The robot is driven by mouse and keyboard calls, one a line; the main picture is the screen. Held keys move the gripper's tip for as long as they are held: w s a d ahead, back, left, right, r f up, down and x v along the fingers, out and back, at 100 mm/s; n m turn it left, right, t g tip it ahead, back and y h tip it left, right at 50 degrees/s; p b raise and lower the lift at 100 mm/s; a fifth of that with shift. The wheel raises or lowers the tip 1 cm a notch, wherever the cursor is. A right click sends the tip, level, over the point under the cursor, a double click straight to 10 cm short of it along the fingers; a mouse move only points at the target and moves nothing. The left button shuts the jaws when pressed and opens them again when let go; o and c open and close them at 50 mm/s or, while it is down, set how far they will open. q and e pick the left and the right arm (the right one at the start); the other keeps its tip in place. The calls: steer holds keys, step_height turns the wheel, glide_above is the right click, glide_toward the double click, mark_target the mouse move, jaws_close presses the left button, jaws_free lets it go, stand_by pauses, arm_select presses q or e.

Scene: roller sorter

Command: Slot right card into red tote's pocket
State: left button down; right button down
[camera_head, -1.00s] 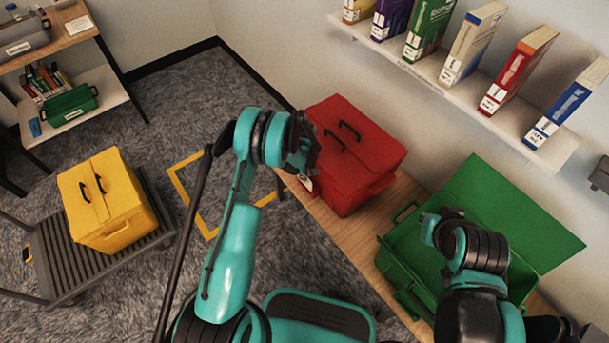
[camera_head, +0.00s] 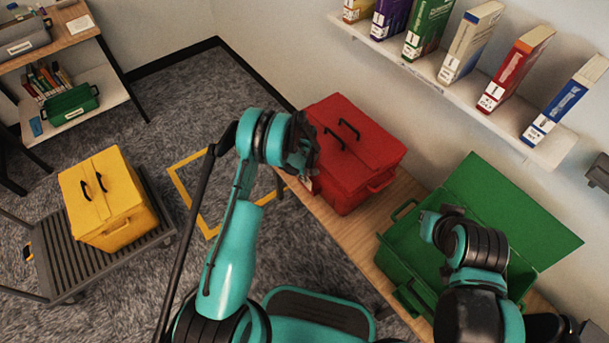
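The red tote (camera_head: 352,160), closed with two black handles on top, stands on the wooden counter. My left gripper (camera_head: 305,160) is at the tote's left side, close to its near left face. Its fingers are dark and mostly hidden by the wrist, so I cannot tell whether they are open or shut. A small pale patch (camera_head: 306,183) shows just below it, against the tote; I cannot tell if it is a card or a pocket. My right arm reaches over the open green tote (camera_head: 395,262); its fingertips are not clearly visible.
The green tote's raised lid (camera_head: 510,215) leans toward the wall. A shelf (camera_head: 425,70) with several upright binders runs above the counter. A yellow tote (camera_head: 105,205) sits on a dark slatted cart (camera_head: 60,265) at left. Bare counter (camera_head: 350,235) shows before the red tote.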

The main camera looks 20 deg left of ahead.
arm_select(q)
steer(key=shift+s+d+f, duration=0.1)
steer(key=shift+s+f, duration=0.15)
steer(key=shift+f, duration=0.25)
steer(key=c, duration=1.6)
jaws_free()
steer(key=shift+c, duration=0.2)
steer(key=shift+w+r, duration=0.15)
steer(key=shift+r, duration=0.4)
step_height(320, 180, up, 8)
steer(key=shift+f, duration=0.1)
